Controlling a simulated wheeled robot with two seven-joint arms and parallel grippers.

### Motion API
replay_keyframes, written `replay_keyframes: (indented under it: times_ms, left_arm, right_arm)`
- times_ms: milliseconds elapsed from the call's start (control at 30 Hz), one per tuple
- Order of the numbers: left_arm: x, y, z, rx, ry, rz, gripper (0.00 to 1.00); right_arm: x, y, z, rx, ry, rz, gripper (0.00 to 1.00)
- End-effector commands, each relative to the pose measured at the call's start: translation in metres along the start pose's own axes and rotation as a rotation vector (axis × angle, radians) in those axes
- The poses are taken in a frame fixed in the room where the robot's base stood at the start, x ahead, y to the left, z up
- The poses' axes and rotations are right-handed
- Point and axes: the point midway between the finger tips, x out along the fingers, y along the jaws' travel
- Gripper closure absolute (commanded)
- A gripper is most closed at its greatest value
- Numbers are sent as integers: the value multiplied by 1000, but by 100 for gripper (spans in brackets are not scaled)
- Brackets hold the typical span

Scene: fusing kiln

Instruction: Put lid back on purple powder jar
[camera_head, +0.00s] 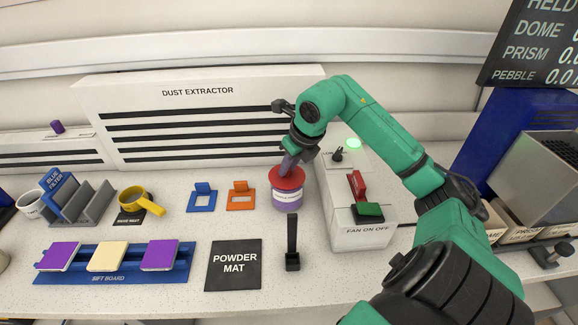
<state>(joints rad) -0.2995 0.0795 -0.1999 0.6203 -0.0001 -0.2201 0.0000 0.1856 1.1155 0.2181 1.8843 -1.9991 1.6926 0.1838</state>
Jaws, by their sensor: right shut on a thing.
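The powder jar (286,198) is a purple cylinder with a pale label, standing upright on the counter below the dust extractor. Its red lid (287,179) is level at the jar's mouth; I cannot tell whether it is fully seated or a hair above. My right gripper (290,166) points down from above and is shut on the lid's top; the fingertips and the grasped part are small and partly hidden by the wrist. My left gripper is not in view.
A black upright holder (292,250) stands in front of the jar, beside the powder mat (233,266). The fan switch box (355,225) is close on the right. Orange (240,197) and blue (202,198) stands are left. The sift board (110,277) holds coloured tiles.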

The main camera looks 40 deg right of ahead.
Motion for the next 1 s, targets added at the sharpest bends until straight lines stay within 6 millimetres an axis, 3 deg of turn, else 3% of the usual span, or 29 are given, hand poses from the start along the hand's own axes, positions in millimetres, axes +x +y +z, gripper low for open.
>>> replay_keyframes:
  times_ms: [367, 400, 467, 500, 700, 800, 1000]
  left_arm:
    - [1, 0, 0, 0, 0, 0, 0]
    - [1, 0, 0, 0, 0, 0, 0]
    - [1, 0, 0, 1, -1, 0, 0]
    - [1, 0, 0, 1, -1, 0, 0]
    - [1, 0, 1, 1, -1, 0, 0]
    - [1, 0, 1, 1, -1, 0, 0]
    - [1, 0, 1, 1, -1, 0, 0]
  right_arm:
    - [0, 0, 0, 0, 0, 0, 100]
    - [0, 0, 0, 0, 1, 0, 69]
    - [0, 0, 0, 0, 1, 0, 46]
    - [0, 0, 0, 0, 1, 0, 42]
    - [0, 0, 0, 0, 1, 0, 42]
    - [0, 0, 0, 0, 1, 0, 12]
    - [0, 0, 0, 0, 1, 0, 12]
